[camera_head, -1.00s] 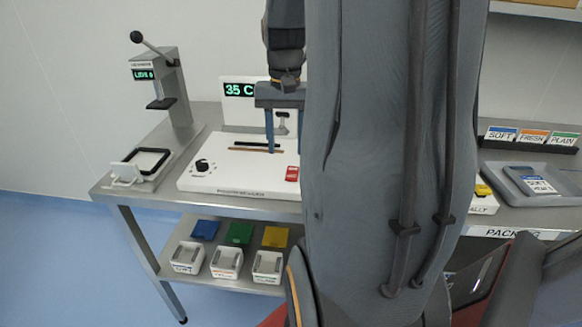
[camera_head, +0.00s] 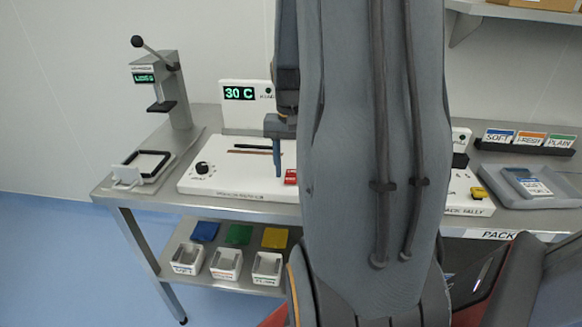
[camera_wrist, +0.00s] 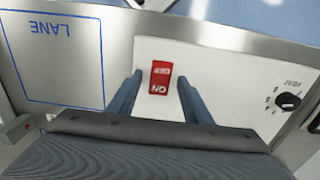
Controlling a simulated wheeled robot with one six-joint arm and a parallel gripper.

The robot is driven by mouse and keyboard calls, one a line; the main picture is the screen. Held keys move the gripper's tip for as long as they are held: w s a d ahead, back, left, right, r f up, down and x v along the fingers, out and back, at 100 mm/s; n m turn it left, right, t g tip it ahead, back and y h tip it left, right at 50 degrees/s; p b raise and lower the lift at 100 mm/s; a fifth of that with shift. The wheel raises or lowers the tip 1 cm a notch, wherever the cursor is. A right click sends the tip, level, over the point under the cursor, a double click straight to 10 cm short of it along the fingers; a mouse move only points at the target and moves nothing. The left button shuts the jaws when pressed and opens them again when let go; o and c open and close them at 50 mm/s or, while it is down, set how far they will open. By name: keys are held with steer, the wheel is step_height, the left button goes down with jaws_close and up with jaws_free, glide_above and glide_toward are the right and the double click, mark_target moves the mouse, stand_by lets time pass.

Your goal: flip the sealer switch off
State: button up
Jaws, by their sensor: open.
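The sealer (camera_head: 232,181) is a white flat unit on the steel table, with a display (camera_head: 239,93) reading 30 C behind it. Its red rocker switch (camera_head: 290,177) is at its right front, partly beside my arm in the head view. In the wrist view the red switch (camera_wrist: 160,77) shows ON and OFF lettering and lies between my fingers. My gripper (camera_wrist: 157,92) is open and empty, pointing down above the switch. In the head view my arm hides part of the gripper and the sealer's right side. I cannot tell which way the switch is tipped.
A black knob (camera_head: 202,168) is on the sealer's left. A lever press (camera_head: 165,90) stands at the back left. Small bins (camera_head: 226,264) sit on the lower shelf. A LANE outline (camera_wrist: 52,60) marks the table beside the sealer.

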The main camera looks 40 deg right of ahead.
mark_target(290, 182)
steer(key=shift+c, duration=0.2)
steer(key=c, duration=1)
steer(key=shift+s+a+t+h+b, duration=0.15)
steer(key=shift+t+h+b, duration=0.3)
steer(key=shift+h+b, duration=0.1)
steer(key=shift+s+a+t+h+b, duration=0.1)
steer(key=shift+a+t+h+b, duration=0.05)
steer(key=shift+t+h+b, duration=0.35)
steer(key=o, duration=1)
steer(key=shift+o, duration=0.2)
steer(key=v, duration=0.7)
steer(key=shift+r+b, duration=0.3)
steer(key=shift+r, duration=0.1)
steer(key=shift+a, duration=0.1)
